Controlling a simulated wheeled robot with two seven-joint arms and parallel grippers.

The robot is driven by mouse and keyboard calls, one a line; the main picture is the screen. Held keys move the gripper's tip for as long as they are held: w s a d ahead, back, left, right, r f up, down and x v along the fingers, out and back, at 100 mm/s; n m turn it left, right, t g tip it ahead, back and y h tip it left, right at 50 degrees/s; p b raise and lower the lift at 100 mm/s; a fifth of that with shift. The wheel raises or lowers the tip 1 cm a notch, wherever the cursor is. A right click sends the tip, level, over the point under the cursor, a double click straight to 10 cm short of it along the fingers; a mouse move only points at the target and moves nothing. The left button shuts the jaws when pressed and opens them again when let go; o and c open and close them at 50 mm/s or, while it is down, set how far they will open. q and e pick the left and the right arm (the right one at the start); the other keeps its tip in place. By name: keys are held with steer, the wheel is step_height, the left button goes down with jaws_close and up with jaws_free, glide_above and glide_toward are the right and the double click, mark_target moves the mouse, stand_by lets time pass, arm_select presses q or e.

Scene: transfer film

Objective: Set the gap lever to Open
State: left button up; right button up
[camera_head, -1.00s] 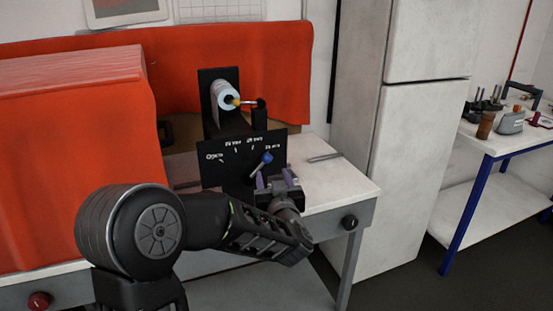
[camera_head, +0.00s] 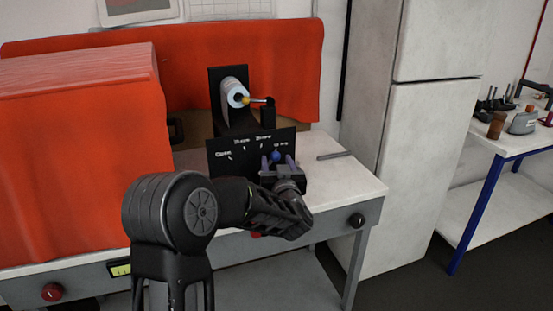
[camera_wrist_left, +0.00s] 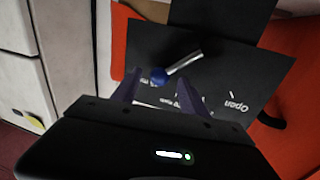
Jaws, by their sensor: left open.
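The gap lever is a metal rod with a blue ball knob (camera_head: 276,155) on a black dial panel (camera_head: 219,166). The panel has several white marks; the one at the far left reads Open. The knob is near the rightmost mark. In the left wrist view the knob (camera_wrist_left: 158,75) and rod (camera_wrist_left: 184,62) show clearly, and the Open label is at the right. My left gripper (camera_head: 278,164) is open. Its purple fingers stand on either side of the knob, with gaps showing in the wrist view. The gripper hides the lower right of the panel. My right gripper is not in view.
A light roll (camera_head: 234,92) on a black stand is behind the panel. An orange-red cover (camera_head: 90,170) fills the left. A thin grey bar (camera_head: 333,155) lies on the white worktop (camera_head: 350,184) at right. A tall white cabinet (camera_head: 425,150) stands beyond.

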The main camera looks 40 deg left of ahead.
arm_select(q)
steer(key=shift+w+a, duration=0.4)
steer(key=shift+a, duration=0.05)
steer(key=c, duration=1.1)
steer(key=shift+d, duration=0.1)
jaws_close()
steer(key=shift+f, duration=0.15)
